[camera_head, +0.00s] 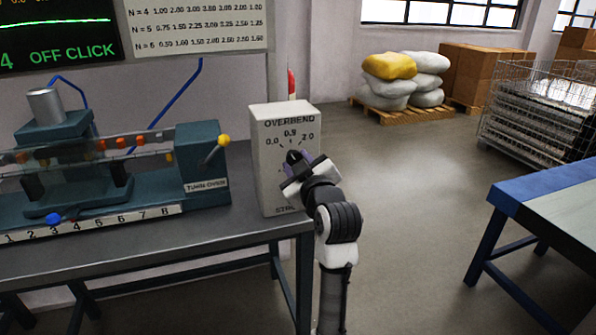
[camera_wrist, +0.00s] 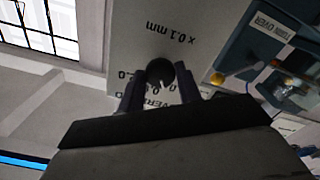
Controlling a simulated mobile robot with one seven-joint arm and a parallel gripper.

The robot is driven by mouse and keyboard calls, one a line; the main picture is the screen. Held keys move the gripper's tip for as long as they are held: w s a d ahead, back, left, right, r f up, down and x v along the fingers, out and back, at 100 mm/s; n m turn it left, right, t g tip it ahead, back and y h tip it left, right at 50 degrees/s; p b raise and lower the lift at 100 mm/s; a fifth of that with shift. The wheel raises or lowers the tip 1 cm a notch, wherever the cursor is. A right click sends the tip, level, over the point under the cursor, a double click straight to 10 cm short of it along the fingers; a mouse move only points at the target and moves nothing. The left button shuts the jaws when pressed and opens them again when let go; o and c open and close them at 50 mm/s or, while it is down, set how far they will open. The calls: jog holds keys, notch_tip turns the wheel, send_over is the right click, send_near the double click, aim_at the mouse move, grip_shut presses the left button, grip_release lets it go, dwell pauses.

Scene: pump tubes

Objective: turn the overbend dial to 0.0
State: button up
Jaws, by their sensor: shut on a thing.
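The overbend box (camera_head: 286,128) is a pale upright box at the right end of the dark workbench. Its face reads OVERBEND, with marks 0.0, 0.9 or similar, and 2.0 in an arc. The black dial (camera_head: 294,157) sits below the marks, partly hidden by my gripper (camera_head: 299,163). In the wrist view the dial (camera_wrist: 160,71) appears as a dark round knob with a light notch, between the two fingers of my gripper (camera_wrist: 160,88). The box face (camera_wrist: 150,35) appears upside down there, with "x 0.1 mm" readable. My gripper is shut on the dial. The exact dial reading is hidden.
A teal tube machine (camera_head: 150,170) with a yellow-knobbed lever (camera_head: 223,141) stands just left of the box on the workbench (camera_head: 245,215). A blue-edged table (camera_head: 540,190) is at the right. Pallet sacks (camera_head: 404,80) and a wire cage (camera_head: 540,110) stand behind. Floor between is clear.

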jog(key=shift+f+n+b, duration=0.1)
jog(key=shift+n+b, duration=0.6)
jog(key=shift+n, duration=0.6)
jog(key=o, duration=1)
jog(key=shift+s, duration=0.1)
jog(key=b+v, duration=0.1)
jog(key=v, duration=1.2)
jog(key=shift+s+b, duration=0.3)
jog(key=shift+b, duration=0.05)
jog(key=shift+d, duration=0.15)
